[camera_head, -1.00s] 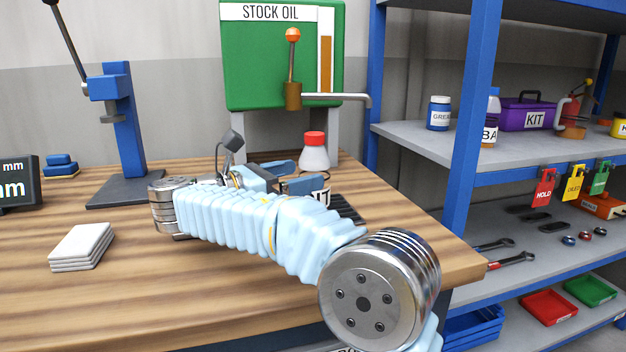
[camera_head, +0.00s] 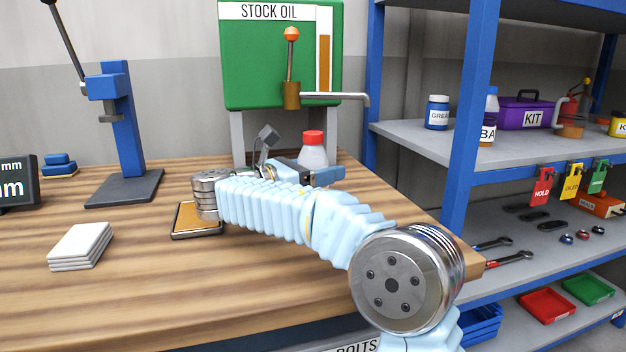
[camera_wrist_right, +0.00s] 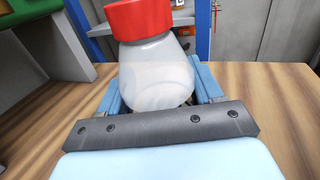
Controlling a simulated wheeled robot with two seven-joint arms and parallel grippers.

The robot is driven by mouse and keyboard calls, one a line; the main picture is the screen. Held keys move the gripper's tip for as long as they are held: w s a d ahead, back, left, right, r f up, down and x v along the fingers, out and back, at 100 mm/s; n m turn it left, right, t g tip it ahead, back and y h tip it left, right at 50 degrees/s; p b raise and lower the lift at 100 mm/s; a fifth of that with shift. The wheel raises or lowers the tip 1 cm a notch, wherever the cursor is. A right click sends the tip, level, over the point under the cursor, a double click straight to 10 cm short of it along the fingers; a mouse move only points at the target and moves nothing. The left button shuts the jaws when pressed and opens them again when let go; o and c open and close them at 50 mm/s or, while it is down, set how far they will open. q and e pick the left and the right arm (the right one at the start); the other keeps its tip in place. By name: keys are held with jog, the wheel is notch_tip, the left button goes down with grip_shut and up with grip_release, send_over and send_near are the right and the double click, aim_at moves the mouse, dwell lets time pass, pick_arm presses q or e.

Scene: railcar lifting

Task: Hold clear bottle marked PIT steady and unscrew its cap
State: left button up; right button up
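The clear bottle (camera_head: 313,157) with a red cap (camera_head: 313,137) stands upright on the bench, in front of the green stock oil unit. The cap is on it. The bottle's lower part and label are hidden by my right arm and gripper in the head view. My right gripper (camera_head: 308,172) is at the bottle, below the cap, with blue fingers on either side. The right wrist view shows the clear body (camera_wrist_right: 156,78) between the fingers, under the red cap (camera_wrist_right: 139,17). The fingers look open; contact is not clear. My left gripper is not in view.
A framed brown pad (camera_head: 190,219) lies under my right wrist. White tiles (camera_head: 80,246) and a blue press (camera_head: 124,130) are at left. The stock oil unit (camera_head: 240,75) has a lever and spout above the bottle. A blue shelf rack (camera_head: 466,150) stands at right.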

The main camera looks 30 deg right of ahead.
aim_at(319, 151)
jog(key=c, duration=0.5)
jog(key=shift+c, duration=0.2)
jog(key=shift+r, duration=0.5)
notch_tip(319, 151, up, 3)
jog(key=shift+a+f+p, duration=0.15)
jog(key=shift+f+p, duration=0.05)
jog(key=shift+p, duration=0.25)
jog(key=s+a+r, duration=0.2)
jog(key=a+r, duration=0.2)
jog(key=a, duration=0.2)
jog(key=s+a+r, duration=0.2)
jog(key=a+r, duration=0.3)
jog(key=a, duration=0.2)
jog(key=shift+s+r, duration=0.2)
jog(key=shift+s, duration=0.15)
